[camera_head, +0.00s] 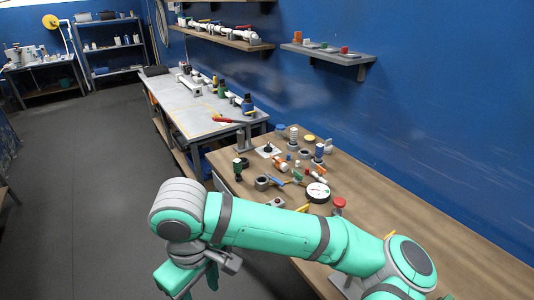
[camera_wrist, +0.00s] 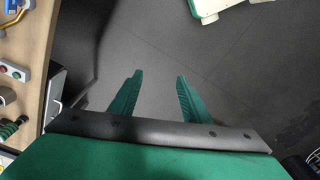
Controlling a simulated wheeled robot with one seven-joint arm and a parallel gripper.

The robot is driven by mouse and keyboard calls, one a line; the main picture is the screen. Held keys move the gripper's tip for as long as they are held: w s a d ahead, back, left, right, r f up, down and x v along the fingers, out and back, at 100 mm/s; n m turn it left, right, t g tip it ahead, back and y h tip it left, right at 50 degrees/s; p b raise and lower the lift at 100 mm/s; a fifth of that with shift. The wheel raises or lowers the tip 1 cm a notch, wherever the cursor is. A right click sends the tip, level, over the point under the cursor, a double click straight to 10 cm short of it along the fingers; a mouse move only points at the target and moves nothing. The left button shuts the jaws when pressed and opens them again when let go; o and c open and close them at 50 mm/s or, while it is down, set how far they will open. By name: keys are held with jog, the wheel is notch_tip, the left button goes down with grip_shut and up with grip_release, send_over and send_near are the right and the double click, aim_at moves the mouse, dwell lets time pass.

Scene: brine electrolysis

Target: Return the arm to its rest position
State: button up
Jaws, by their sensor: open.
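My gripper (camera_wrist: 158,77) shows in the wrist view with its two green fingers apart and nothing between them. Bare grey floor lies beyond the fingertips. In the head view my teal arm reaches across the lower middle, in front of the wooden bench. The gripper end (camera_head: 198,280) hangs low over the floor, left of the bench, and is partly hidden by the wrist.
The wooden bench (camera_head: 420,230) runs along the blue wall, with several small parts and a round gauge (camera_head: 318,192) on it. A grey worktable (camera_head: 185,108) stands behind it. Wall shelves (camera_head: 335,55) hang above. The floor (camera_head: 90,190) at left is clear.

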jog(key=a+r+y, duration=0.3)
jog(key=a+y, duration=0.7)
jog(key=a, duration=0.7)
jog(key=w+a+r+m+t+y, duration=0.3)
jog(key=w+r+m+t+y, duration=0.2)
jog(key=w+t+y, duration=0.1)
jog(key=w+d+f+m+t+h, duration=0.3)
jog(key=d+f+m+t+h, duration=0.2)
jog(key=d+f+m+t, duration=0.45)
jog(key=s+d+f+m+t+h, duration=0.25)
jog(key=s+d+f+h, duration=0.35)
jog(key=d+f, duration=0.45)
jog(key=s+d+f+n+g+h, duration=0.1)
jog(key=s+d+f+n, duration=0.1)
jog(key=s+d, duration=0.2)
jog(key=s+d+f+n+h, duration=0.1)
jog(key=s+d, duration=0.4)
jog(key=s, duration=0.6)
jog(key=s+d+f+n+g+h, duration=0.1)
jog(key=s+d+f+n+h, duration=0.1)
jog(key=s, duration=0.6)
notch_tip(320, 180, down, 3)
jog(key=d+h, duration=0.1)
jog(key=d, duration=0.1)
jog(key=shift+d+r+n+g, duration=0.15)
jog(key=shift+d+n+g, duration=0.15)
